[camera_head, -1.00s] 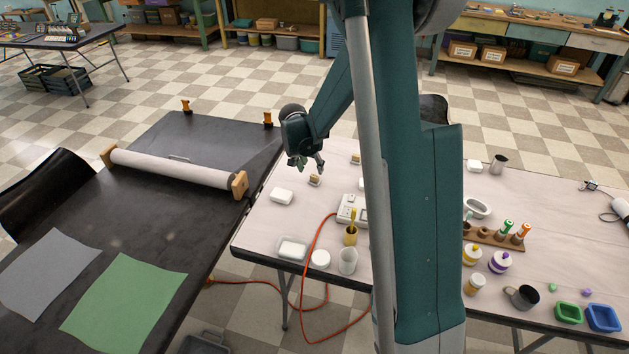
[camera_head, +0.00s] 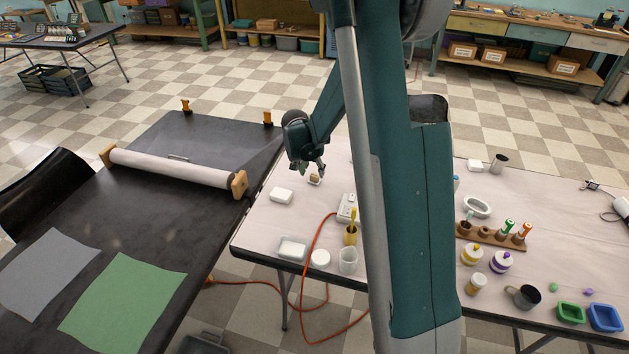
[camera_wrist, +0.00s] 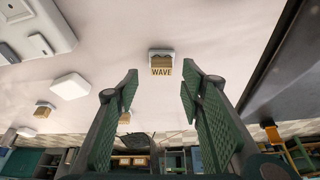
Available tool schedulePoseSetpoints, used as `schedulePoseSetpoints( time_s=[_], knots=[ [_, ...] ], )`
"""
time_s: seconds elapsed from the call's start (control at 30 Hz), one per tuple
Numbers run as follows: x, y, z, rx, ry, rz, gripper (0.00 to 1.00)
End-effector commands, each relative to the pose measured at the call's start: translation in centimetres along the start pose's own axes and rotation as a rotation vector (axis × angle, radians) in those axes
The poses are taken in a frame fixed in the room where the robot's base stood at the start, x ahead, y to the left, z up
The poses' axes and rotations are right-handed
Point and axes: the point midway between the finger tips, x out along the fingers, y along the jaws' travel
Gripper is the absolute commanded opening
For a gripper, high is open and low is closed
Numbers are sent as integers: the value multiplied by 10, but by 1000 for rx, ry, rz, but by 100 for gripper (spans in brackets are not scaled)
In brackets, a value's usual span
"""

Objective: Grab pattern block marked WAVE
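The pattern block marked WAVE (camera_wrist: 161,59) is a small wooden block with a pale top edge, in the upper middle of the wrist view. The WAVE label reads clearly below it. In the head view the small wooden block (camera_head: 314,179) under my gripper appears to be the same one, on the light table. My gripper (camera_wrist: 160,85) is open and empty, its green fingers on either side of the block's line, with the block just beyond the tips. In the head view my gripper (camera_head: 309,168) hangs just above and behind the block, pointing down.
Another block (camera_wrist: 43,110) and a white soap bar (camera_wrist: 70,86) lie to the left in the wrist view. A power strip (camera_head: 346,208) with an orange cord, a soap bar (camera_head: 281,195) and cups stand nearby. A black table (camera_head: 215,250) adjoins on the left.

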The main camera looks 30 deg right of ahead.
Motion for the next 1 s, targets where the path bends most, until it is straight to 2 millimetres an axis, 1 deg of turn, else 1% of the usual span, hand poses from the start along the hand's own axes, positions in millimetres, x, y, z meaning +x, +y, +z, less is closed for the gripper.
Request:
schedulePoseSetpoints(
  time_s=[0.03, 0.2, 0.4, 0.53, 1.0],
  knots=[
    [6, -1, 0, 0, 0, 0, 39],
    [25, -2, 1, 0, 0, 0, 39],
    [41, -3, 0, 1, 0, 0, 39],
    [44, -3, 0, 0, 0, 0, 39],
    [44, -2, 0, 0, 0, 0, 39]
  ],
)
